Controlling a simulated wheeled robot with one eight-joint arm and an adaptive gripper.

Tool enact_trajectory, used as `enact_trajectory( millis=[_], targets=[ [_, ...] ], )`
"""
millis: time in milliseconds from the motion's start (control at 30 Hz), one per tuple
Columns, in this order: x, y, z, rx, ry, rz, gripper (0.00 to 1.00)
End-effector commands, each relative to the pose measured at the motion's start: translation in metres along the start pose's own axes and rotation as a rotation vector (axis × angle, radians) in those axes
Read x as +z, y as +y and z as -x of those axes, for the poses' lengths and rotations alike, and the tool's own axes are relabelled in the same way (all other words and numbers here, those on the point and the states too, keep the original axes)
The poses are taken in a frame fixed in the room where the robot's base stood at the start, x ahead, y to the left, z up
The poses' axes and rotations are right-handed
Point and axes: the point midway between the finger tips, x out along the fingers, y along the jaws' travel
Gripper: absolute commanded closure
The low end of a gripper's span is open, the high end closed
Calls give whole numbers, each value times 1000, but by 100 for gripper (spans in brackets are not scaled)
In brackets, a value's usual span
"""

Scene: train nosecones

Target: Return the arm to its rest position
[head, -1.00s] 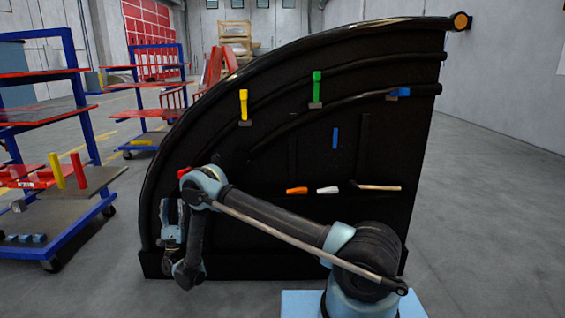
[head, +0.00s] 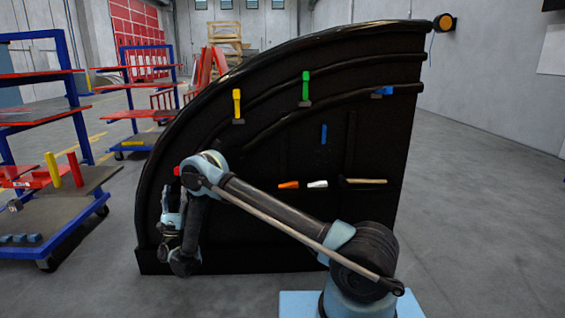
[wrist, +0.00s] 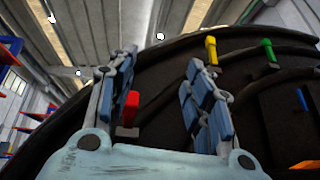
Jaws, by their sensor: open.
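My arm is folded in front of the black curved nosecone panel (head: 285,225), with its elbow up and its forearm hanging down at the panel's left side. My gripper (head: 172,215) is at the left of the panel in the head view. In the wrist view my gripper (wrist: 160,95) points upward, its two blue-padded fingers apart. A red-handled tool (wrist: 130,107) on the panel shows in the gap between them, beyond the fingers; nothing is held. The red tool's top also shows in the head view (head: 176,171), partly hidden behind my arm.
Yellow (head: 237,103), green (head: 305,88) and blue (head: 383,91) items sit on the panel's ribs. An orange tool (head: 289,184), a white tool (head: 318,184) and a hammer-like tool (head: 362,181) lie lower. A blue-framed cart (head: 62,210) stands left. Floor to the right is clear.

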Motion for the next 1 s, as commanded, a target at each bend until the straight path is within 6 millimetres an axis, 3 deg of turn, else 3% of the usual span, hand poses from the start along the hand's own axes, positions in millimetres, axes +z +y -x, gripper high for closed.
enact_trajectory(
  millis=[167, 367, 700, 1000],
  targets=[
    [-15, -24, -46, -59, 60, -15, 53],
    [-36, -73, -115, -171, 162, -50, 53],
    [-57, -178, -215, -403, 321, -129, 53],
    [-53, -281, -272, -630, 429, -207, 53]
  ],
)
